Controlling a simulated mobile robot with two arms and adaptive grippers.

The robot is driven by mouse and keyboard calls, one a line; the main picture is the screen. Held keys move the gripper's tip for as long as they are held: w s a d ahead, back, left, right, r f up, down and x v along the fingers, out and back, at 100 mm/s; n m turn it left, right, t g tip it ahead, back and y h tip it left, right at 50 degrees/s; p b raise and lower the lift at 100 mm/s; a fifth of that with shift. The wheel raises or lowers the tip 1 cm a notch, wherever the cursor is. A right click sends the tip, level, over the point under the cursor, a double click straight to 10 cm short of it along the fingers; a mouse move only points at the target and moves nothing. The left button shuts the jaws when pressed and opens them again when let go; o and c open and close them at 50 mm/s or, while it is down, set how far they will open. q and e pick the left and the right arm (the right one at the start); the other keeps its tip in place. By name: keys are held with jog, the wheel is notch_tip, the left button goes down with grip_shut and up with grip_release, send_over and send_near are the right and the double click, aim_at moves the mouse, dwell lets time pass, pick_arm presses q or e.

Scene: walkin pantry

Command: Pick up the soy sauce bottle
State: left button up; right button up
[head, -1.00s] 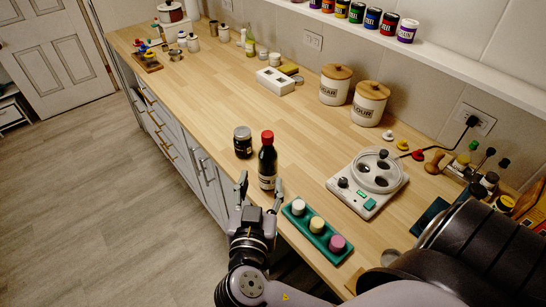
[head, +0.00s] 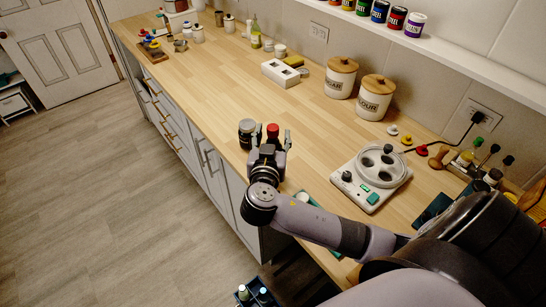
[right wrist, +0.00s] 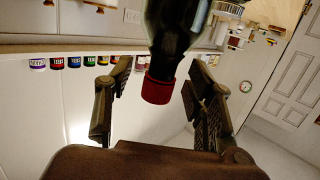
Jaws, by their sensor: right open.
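The soy sauce bottle is dark with a red cap (head: 272,131) and stands near the counter's front edge. In the head view only its cap and upper part show above my right gripper (head: 270,140), which hides the rest. In the right wrist view the bottle (right wrist: 182,35) comes in from the top, its red cap between the two fingers of my right gripper (right wrist: 160,105). The fingers are spread, with gaps on both sides of the cap. My left gripper is not in view.
A dark jar (head: 247,132) stands close to the left of the bottle. A white hotplate device (head: 345,188) is to the right. Canisters (head: 373,97) stand along the wall. The counter's middle (head: 235,85) is clear.

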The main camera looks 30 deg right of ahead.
jog(key=shift+w+d+f, duration=0.2)
jog(key=shift+w+d, duration=0.25)
jog(key=shift+w, duration=0.1)
jog(key=shift+a, duration=0.1)
jog(key=shift+c, duration=0.5)
grip_shut()
jog(key=shift+r, duration=0.15)
